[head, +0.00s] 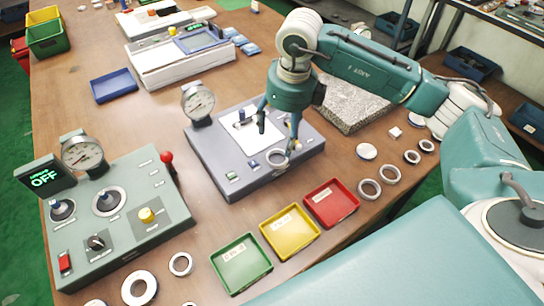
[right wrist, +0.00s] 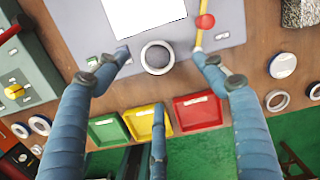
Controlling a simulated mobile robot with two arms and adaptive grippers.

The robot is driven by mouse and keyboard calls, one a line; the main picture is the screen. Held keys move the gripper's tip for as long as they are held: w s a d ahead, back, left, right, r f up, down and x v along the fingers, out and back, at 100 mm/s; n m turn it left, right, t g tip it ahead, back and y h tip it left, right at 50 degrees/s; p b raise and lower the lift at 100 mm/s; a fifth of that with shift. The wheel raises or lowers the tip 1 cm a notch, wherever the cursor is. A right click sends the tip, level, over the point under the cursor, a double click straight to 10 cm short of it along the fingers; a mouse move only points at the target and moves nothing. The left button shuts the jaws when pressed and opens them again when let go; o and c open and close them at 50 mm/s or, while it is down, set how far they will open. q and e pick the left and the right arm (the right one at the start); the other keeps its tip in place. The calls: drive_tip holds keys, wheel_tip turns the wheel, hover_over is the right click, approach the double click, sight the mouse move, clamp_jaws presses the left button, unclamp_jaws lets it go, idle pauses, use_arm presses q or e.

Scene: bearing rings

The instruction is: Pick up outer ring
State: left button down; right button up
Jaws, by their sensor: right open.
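A silver-grey ring (head: 277,166) lies on the near edge of the grey gauge fixture (head: 226,172). In the right wrist view the ring (right wrist: 157,72) lies between my spread fingers, with its open hole facing the camera. My right gripper (head: 279,132) is open above the ring, and its blue fingers (right wrist: 160,57) stand apart on either side of it. I see no finger clearly touching the ring. Other pale rings lie on the table, such as one ring (head: 369,196) right of the red tray and a larger ring (head: 152,288) at the front left. My left gripper is out of view.
Green (head: 243,285), yellow (head: 290,253) and red (head: 332,222) trays stand in front of the fixture. A dial gauge (head: 197,103) rises at its left. A control box (head: 125,240) with a red-knobbed lever is further left. A stone block (head: 352,112) stands behind right.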

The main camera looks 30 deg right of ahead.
sight(277, 157)
wheel_tip(277, 157, down, 2)
drive_tip(key=shift+f, duration=0.25)
drive_tip(key=shift+w+f, duration=0.1)
drive_tip(key=shift+f, duration=0.25)
drive_tip(key=f+p, duration=0.1)
drive_tip(key=f, duration=0.2)
drive_tip(key=f+p, duration=0.1)
drive_tip(key=shift+w+a+f+p, duration=0.1)
drive_tip(key=shift+a+f+p, duration=0.2)
drive_tip(key=shift+a+f, duration=0.1)
drive_tip(key=shift+f, duration=0.3)
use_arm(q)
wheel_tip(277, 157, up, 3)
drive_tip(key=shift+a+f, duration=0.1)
use_arm(e)
drive_tip(key=c, duration=1.3)
drive_tip(key=shift+w+r, duration=0.1)
